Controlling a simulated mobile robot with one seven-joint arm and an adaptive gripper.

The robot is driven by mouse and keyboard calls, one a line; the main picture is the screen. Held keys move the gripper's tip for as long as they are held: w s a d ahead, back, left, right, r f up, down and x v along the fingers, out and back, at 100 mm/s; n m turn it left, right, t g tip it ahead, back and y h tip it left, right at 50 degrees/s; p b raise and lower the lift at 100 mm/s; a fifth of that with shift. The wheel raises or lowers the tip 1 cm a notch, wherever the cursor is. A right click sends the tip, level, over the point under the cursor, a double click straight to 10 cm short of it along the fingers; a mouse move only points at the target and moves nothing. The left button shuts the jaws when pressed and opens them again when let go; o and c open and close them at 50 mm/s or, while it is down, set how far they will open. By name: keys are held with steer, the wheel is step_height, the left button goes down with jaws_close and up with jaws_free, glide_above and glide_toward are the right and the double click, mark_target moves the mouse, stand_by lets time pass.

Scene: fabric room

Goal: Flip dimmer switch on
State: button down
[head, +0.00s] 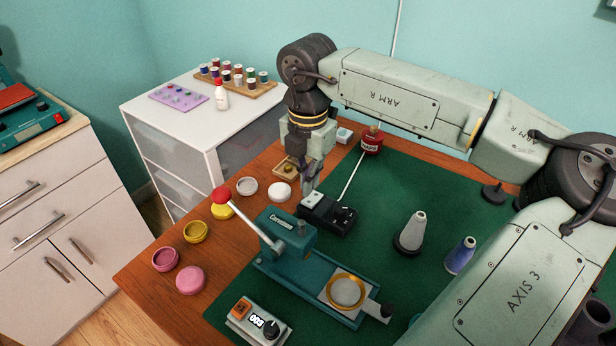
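A small black box with a pale panel at its left end and a dark knob at its right, which looks like the dimmer switch (340,219), lies on the green mat behind the teal press. My gripper (308,191) points down just above the pale left end of this box. Its fingers show as one narrow shape, so I cannot tell whether they are open or shut. I see nothing held. I cannot tell whether the fingertips touch the box, and they partly cover its left end. The switch's position is too small to read.
A teal press (288,264) with a red-balled lever (222,196) stands close in front of the box. A display box (257,321) with an orange switch is at the front. Thread cones (413,233) stand to the right. A red tin (371,140) is behind. Round containers (190,279) lie left.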

mark_target(308, 202)
steer(key=shift+f, duration=0.15)
steer(key=shift+f+b, duration=2)
steer(key=shift+f, duration=0.05)
steer(key=shift+r, duration=0.15)
steer(key=shift+r+p, duration=1.05)
steer(key=shift+r, duration=1)
